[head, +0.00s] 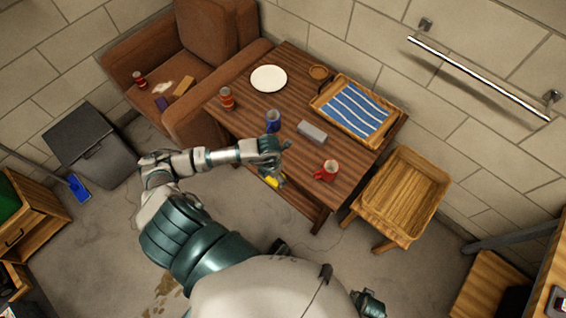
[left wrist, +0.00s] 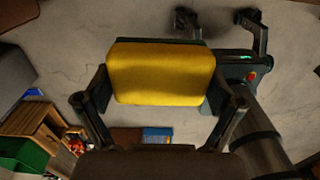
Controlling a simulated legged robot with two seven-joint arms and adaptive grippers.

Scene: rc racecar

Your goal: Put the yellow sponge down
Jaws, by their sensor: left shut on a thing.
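The yellow sponge (left wrist: 160,74) is gripped between the two dark fingers of my left gripper (left wrist: 158,100) in the left wrist view. In the head view my left gripper (head: 273,165) is at the near edge of the wooden table (head: 225,100). A small yellow part of the sponge (head: 271,181) shows below it; the fingers hide the rest. Grey floor shows behind the sponge in the left wrist view. What looks like my right gripper (left wrist: 218,22) is at the top right of that view, its dark fingers apart with nothing between them.
A wooden stool (head: 405,196) stands to the right, a brown armchair (head: 188,118) behind left.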

